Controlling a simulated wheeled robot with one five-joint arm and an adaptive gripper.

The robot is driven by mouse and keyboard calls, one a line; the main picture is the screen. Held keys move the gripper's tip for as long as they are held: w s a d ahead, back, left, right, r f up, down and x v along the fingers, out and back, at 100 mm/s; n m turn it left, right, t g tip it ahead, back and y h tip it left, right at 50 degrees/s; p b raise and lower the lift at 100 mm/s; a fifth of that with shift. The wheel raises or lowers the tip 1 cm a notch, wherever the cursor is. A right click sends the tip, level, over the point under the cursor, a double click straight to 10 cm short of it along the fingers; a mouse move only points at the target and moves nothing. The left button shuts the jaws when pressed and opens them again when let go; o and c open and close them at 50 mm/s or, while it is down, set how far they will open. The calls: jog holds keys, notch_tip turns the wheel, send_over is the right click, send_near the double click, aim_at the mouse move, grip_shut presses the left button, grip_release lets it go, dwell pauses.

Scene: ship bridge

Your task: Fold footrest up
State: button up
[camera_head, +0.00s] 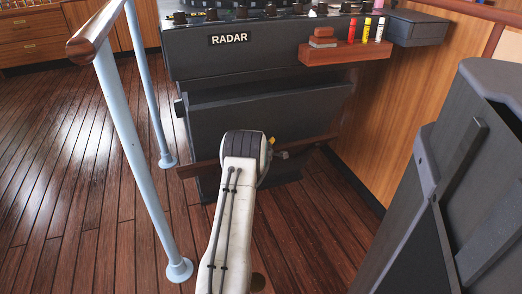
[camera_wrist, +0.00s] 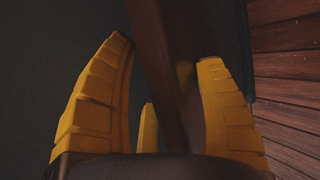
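The footrest (camera_head: 318,139) is a reddish-brown wooden board low across the front of the dark radar console (camera_head: 240,125). It sticks out level, and my arm hides its middle. My gripper (camera_wrist: 163,50) has yellow fingers, standing wide apart in the wrist view. The brown edge of the footrest (camera_wrist: 158,60) runs between them, with gaps showing on both sides. In the head view my gripper is mostly hidden behind my arm; only a small yellow and dark part shows at the board. Contact cannot be told.
A pale blue handrail (camera_head: 128,125) with a wooden top stands close on the left. A dark grey slanted cabinet (camera_head: 420,240) stands near on the right. A wooden holder (camera_head: 340,55) with coloured markers sits on the console's front. Plank floor (camera_head: 90,190) lies open left of the rail.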

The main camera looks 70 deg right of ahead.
jog(key=v, duration=1.1)
jog(key=shift+r, duration=0.3)
jog(key=shift+a, duration=0.15)
dwell(0.4)
